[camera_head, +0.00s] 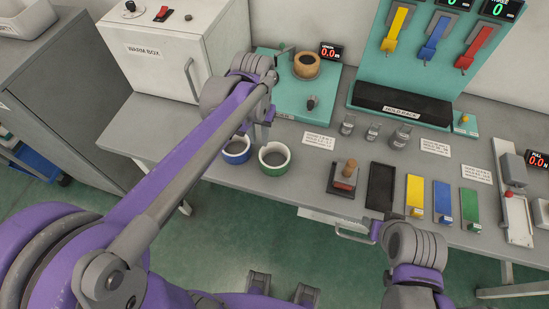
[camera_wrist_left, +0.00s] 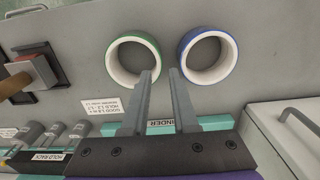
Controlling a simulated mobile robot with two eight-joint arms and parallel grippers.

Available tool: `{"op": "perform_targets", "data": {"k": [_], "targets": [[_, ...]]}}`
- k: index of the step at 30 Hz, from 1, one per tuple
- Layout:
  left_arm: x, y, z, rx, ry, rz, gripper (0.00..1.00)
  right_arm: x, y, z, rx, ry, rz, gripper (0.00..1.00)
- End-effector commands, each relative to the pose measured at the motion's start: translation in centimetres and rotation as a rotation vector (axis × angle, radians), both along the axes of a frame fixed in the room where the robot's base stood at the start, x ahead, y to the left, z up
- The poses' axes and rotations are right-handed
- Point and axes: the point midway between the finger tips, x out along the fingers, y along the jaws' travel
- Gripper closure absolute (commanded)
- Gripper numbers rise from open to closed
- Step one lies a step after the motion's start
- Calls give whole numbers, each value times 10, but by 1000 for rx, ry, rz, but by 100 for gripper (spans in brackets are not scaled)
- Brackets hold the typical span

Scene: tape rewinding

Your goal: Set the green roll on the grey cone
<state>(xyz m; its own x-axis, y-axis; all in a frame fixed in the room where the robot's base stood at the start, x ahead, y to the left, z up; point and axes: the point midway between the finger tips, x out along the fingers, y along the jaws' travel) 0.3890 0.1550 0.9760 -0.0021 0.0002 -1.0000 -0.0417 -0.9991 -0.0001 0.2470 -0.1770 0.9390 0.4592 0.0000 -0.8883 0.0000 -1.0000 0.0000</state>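The green roll (camera_head: 274,158), a white ring with a green outer band, lies flat on the grey table, right of the blue roll (camera_head: 236,149). In the left wrist view the green roll (camera_wrist_left: 133,60) is on the left and the blue roll (camera_wrist_left: 207,57) on the right. My left gripper (camera_wrist_left: 160,72) is open and empty, its fingertips between the two rolls in the picture. In the head view it hangs by the winder's front edge. Three small grey pieces (camera_head: 372,132) stand mid-table; I cannot tell whether one is the cone. My right gripper's fingers are not discernible near the purple part at lower right.
The teal winder (camera_head: 290,100) carries a tan ring (camera_head: 306,65). The warm box (camera_head: 170,55) stands left, the hold rack (camera_head: 403,103) at the back. A wooden-handled tool (camera_head: 345,177) and coloured pads (camera_head: 442,203) lie right. Table around the rolls is clear.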

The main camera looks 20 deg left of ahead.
Motion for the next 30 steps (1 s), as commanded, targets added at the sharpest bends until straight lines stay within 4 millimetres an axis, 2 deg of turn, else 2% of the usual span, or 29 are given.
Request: {"op": "perform_targets", "data": {"k": [3, 11, 18, 27, 30], "targets": [[0, 0, -19, 0, 0, 0, 73, -1, 0, -3, 0, 2, 0, 50], [0, 0, -40, 0, -2, 0, 73, -1, 0, -3, 0, 2, 0, 50], [0, -1, -75, 0, -2, 0, 73, -1, 0, -4, 0, 3, 0, 50], [0, -1, -81, 0, -2, 0, 73, -2, 0, -4, 0, 3, 0, 50], [0, -1, -81, 0, -2, 0, 89, -2, 0, -4, 0, 3, 0, 50]]}}
